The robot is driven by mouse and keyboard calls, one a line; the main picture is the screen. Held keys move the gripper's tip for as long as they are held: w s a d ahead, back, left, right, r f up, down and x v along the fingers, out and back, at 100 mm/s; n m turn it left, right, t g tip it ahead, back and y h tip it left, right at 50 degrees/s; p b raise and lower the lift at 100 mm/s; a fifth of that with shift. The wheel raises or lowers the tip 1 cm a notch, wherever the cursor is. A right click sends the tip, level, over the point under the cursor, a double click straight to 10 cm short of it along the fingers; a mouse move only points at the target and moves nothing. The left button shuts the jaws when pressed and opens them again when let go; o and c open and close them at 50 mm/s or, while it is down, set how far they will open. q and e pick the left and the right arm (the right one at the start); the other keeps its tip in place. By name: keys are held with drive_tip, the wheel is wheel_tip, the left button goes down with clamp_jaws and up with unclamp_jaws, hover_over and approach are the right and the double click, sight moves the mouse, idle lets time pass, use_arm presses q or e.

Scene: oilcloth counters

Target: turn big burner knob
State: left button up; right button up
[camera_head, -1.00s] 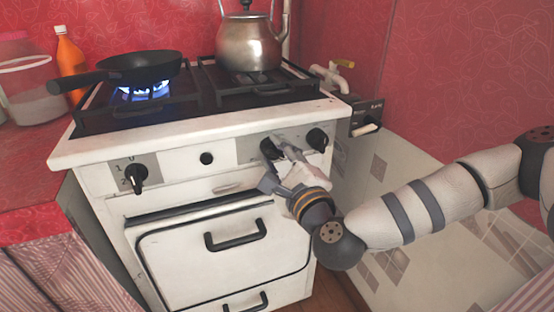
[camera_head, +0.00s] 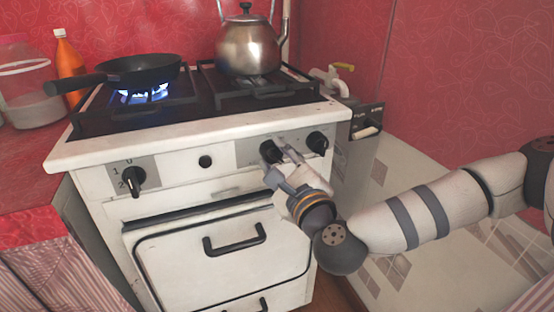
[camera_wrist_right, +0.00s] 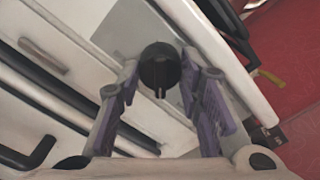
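The white stove's front panel (camera_head: 237,161) has a black knob (camera_head: 271,151) right of centre, another black knob (camera_head: 317,142) at the right end and one (camera_head: 133,180) at the left beside the marks 0, 1 and 2. My right gripper (camera_head: 284,165) is in front of the right-of-centre knob. In the right wrist view a round black knob (camera_wrist_right: 160,68) with a ridge shows between the fingertips of my right gripper (camera_wrist_right: 163,85). My left gripper is not in view.
A black frying pan (camera_head: 139,70) sits over a blue flame (camera_head: 144,95) on the left burner. A metal kettle (camera_head: 249,45) stands on the right burner. A small round black part (camera_head: 205,161) is mid-panel. The oven door handle (camera_head: 235,240) sticks out below.

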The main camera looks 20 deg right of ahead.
drive_tip(key=o, duration=0.5)
drive_tip(key=shift+c, duration=0.2)
drive_tip(key=s, duration=0.7)
drive_tip(key=shift+s+d, duration=0.2)
drive_tip(key=shift+s, duration=0.05)
